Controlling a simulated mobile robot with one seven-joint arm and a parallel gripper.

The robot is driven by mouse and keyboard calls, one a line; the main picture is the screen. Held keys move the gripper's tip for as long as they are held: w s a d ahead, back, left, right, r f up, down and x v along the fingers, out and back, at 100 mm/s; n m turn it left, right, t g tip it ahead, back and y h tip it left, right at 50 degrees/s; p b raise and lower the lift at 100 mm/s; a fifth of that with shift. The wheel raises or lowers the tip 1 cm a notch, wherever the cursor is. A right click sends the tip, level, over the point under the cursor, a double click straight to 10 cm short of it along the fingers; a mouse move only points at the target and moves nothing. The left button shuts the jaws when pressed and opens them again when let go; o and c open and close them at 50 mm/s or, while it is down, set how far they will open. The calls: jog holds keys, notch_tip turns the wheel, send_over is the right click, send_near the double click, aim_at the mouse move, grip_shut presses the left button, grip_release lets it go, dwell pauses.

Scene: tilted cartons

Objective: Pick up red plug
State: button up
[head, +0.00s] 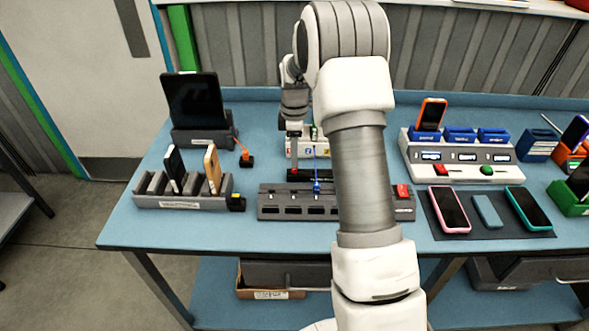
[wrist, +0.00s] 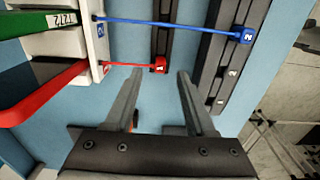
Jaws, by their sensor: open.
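The red plug (wrist: 160,65) is a small red block with a dark mark, at the end of a thin red cable in the wrist view. It appears at the end of a black strip (wrist: 161,30). My gripper (wrist: 159,74) is open, with one fingertip on each side of the plug's line and the plug just beyond the tips. I cannot tell how far above it the tips are. In the head view, the red plug (head: 294,171) shows as a small red spot below my gripper (head: 294,160), partly hidden.
A blue plug (wrist: 247,36) on a blue cable sits on the neighbouring dark strip (wrist: 221,70). A white block (wrist: 88,45) with thick green and red pieces (wrist: 70,85) stands left of my gripper. A phone rack (head: 180,203) stands at the left; phones lie at the right.

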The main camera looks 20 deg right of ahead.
aim_at(294, 170)
notch_tip(294, 170, down, 4)
jog(key=shift+r, duration=0.15)
grip_shut()
dwell(0.3)
